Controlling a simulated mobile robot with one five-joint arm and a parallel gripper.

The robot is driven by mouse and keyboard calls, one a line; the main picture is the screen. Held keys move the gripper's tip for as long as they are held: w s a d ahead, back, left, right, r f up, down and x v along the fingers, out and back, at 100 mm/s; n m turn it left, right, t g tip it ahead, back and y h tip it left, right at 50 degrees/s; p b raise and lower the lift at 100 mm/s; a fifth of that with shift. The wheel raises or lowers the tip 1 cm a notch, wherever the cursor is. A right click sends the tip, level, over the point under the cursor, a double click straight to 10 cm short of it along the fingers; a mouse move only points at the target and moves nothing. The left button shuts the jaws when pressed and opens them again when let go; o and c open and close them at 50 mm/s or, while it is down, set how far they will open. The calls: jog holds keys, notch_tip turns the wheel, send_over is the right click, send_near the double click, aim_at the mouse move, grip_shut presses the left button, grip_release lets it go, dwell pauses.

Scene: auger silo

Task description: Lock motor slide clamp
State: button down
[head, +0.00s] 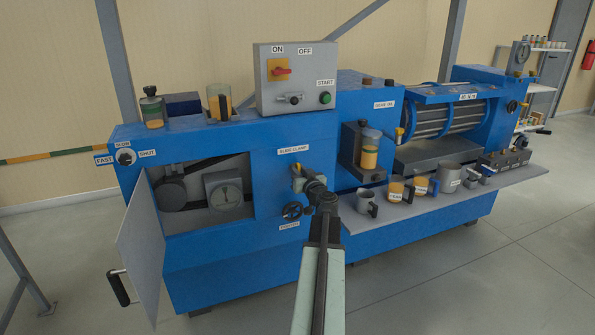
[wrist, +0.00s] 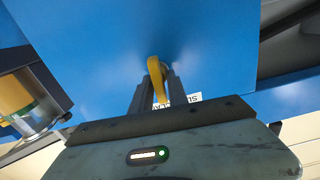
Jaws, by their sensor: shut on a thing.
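The slide clamp handle is a yellow lever (wrist: 156,78) on the blue machine front, under a label reading SLIDE CLAMP (head: 293,150). In the head view a bit of the yellow lever (head: 297,169) shows just left of my gripper (head: 305,180). In the wrist view my gripper (wrist: 157,90) is shut on the yellow lever, with its dark fingers on either side. The lever's pivot and exact angle are partly hidden by my gripper.
A black handwheel (head: 292,211) sits just below and left of my gripper. A grey shelf (head: 380,225) with mugs juts out on the right. An open door panel (head: 140,250) stands at the left. Free floor lies in front.

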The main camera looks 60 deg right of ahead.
jog(key=m, duration=0.4)
jog(key=shift+d, duration=0.1)
jog(key=m, duration=0.4)
jog(key=shift+s+d+f+m, duration=0.1)
jog(key=shift+m, duration=0.2)
jog(key=m, duration=0.4)
jog(key=shift+f+b, duration=0.15)
jog(key=shift+b, duration=0.15)
jog(key=shift+d+f+m, duration=0.1)
jog(key=shift+m, duration=2.2)
jog(key=c, duration=1.5)
grip_release()
jog(key=shift+s, duration=0.1)
